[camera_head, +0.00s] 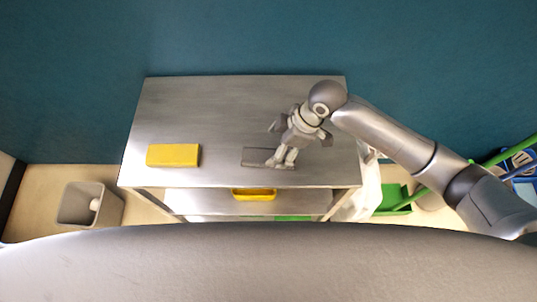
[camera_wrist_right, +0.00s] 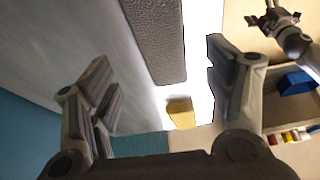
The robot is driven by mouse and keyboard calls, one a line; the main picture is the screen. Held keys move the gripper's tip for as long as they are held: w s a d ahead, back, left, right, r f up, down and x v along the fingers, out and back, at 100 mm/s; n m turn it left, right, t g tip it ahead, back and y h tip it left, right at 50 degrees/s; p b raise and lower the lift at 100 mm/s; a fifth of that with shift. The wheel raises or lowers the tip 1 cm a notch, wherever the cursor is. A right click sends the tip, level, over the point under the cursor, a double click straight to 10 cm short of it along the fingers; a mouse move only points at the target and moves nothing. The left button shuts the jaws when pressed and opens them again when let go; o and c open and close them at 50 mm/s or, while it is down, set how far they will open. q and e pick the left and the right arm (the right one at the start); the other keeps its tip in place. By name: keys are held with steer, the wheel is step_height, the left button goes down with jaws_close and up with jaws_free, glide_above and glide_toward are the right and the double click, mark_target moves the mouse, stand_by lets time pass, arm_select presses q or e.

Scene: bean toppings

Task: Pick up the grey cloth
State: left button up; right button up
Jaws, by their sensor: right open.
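The grey cloth (camera_head: 255,157) lies flat near the front edge of the steel table, a dark grey rectangle. In the wrist view the cloth (camera_wrist_right: 155,40) is a textured grey slab seen beyond the fingers. My right gripper (camera_head: 279,163) reaches down over the right part of the cloth and hides some of it. Its fingers (camera_wrist_right: 165,95) are spread apart with nothing between them. I cannot tell whether they touch the cloth. Another gripper (camera_wrist_right: 272,18), apparently my left one, shows small at the top right of the wrist view; its jaws are unclear.
A yellow block (camera_head: 173,155) lies on the table (camera_head: 200,105) at the left. A yellow tray (camera_head: 254,194) is below the front edge. A grey bin (camera_head: 76,204) stands on the floor at left. Green items (camera_head: 393,200) are at right. The table's back is clear.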

mark_target(269, 155)
steer(key=p+x, duration=0.1)
steer(key=x, duration=0.4)
steer(key=shift+s+f+p, duration=0.1)
steer(key=shift+s+p, duration=0.05)
steer(key=shift+p, duration=0.2)
steer(key=shift+f, duration=0.25)
steer(key=c, duration=1.1)
steer(key=shift+r, duration=0.15)
steer(key=shift+r+b, duration=0.45)
steer(key=shift+r, duration=0.15)
steer(key=s+a+r+b, duration=0.3)
steer(key=s+r, duration=0.8)
steer(key=s, duration=0.2)
steer(key=shift+s+a+r, duration=0.25)
steer(key=shift+a+r, duration=0.05)
